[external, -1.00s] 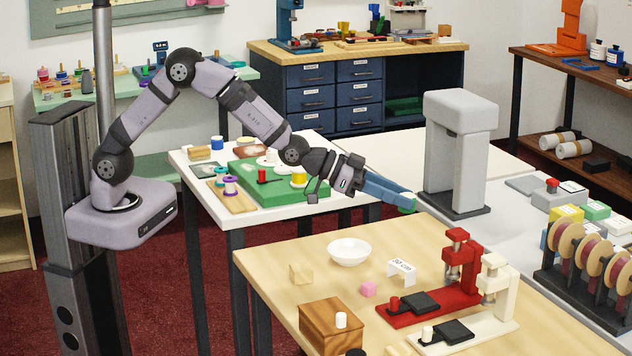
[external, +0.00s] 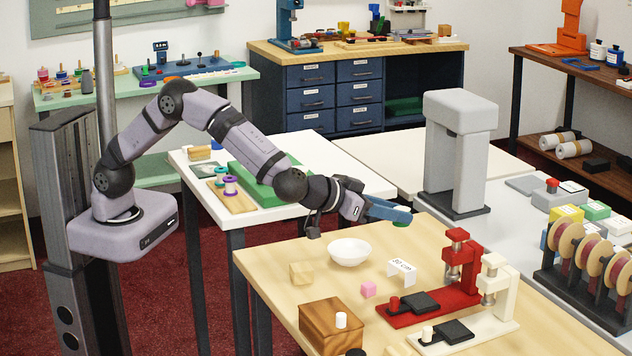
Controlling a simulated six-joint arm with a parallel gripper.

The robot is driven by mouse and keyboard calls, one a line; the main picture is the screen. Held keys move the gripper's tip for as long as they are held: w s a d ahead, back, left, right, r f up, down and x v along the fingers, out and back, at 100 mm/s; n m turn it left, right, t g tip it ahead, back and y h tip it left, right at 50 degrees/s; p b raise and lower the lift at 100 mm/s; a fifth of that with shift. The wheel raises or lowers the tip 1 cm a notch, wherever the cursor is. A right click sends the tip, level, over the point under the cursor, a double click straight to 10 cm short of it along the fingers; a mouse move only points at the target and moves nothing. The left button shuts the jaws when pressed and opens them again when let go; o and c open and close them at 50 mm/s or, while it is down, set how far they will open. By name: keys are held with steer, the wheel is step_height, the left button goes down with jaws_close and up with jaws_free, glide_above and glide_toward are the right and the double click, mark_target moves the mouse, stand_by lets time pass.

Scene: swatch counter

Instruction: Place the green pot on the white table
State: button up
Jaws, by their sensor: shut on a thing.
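My gripper (external: 400,217) has blue fingers and is shut on a small green pot (external: 402,223). The fingers hide most of the pot, and only a little green shows at and below their tips. The gripper points right and holds the pot in the air, in the picture over the back edge of the wooden table. The white table (external: 342,163) is behind my arm, left of the gripper. The pot is apart from it, to the right of its right corner in the picture.
On the white table are a green board (external: 238,172), a wooden board with spools (external: 241,202) and small items. My forearm hides part of it. A white bowl (external: 349,252) and red press (external: 462,270) stand on the wooden table (external: 270,262). A grey machine (external: 455,150) stands right.

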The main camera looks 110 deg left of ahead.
glide_above(379, 291)
step_height(379, 291, down, 3)
steer(key=shift+n+y, duration=0.3)
steer(key=shift+f+b, duration=0.4)
steer(key=shift+f, duration=4.6)
steer(key=shift+f, duration=0.1)
steer(key=shift+f, duration=0.1)
steer(key=o, duration=1.1)
steer(key=shift+c, duration=0.2)
